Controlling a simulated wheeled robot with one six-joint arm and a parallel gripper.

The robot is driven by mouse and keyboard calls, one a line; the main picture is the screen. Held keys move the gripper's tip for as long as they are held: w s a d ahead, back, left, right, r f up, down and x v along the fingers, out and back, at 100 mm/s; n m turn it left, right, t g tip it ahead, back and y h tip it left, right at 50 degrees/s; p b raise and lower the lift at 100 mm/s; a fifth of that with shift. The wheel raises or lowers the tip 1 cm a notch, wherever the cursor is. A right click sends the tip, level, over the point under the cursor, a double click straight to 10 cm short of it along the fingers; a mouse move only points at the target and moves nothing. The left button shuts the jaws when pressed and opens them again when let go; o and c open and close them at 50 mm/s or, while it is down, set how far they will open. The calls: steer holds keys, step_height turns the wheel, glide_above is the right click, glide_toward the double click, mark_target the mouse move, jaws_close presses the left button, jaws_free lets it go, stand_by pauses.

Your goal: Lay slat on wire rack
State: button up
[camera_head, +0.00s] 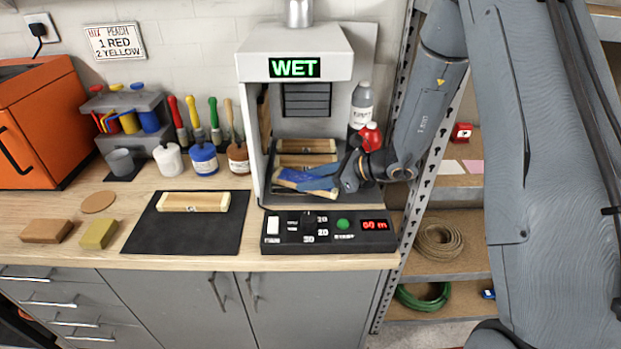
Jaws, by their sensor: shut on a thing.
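My gripper (308,181) is inside the grey booth, low at its front opening, shut on a slat (290,176) of pale wood with a blue-painted face. The slat lies tilted across the booth's lower front, and the fingers cover part of it. Two unpainted-looking slats (305,146) lie behind it, one beyond the other. The wire rack cannot be clearly made out under the slats and my gripper. I cannot tell whether the held slat touches what is below. Another bare wood slat (194,202) lies on the black mat (180,235).
The booth (257,165) shows a lit WET sign and has narrow side walls. A black control panel (330,232) stands just in front. A grey bottle (361,103) and a red-capped item (371,136) are close to my wrist. Paint pots (203,160) stand left.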

steer(key=shift+f, duration=0.15)
steer(key=o, duration=1.2)
steer(key=shift+o, duration=0.2)
steer(key=shift+r, duration=0.2)
steer(key=b+v, duration=0.2)
steer(key=v, duration=1)
steer(key=shift+b, duration=0.3)
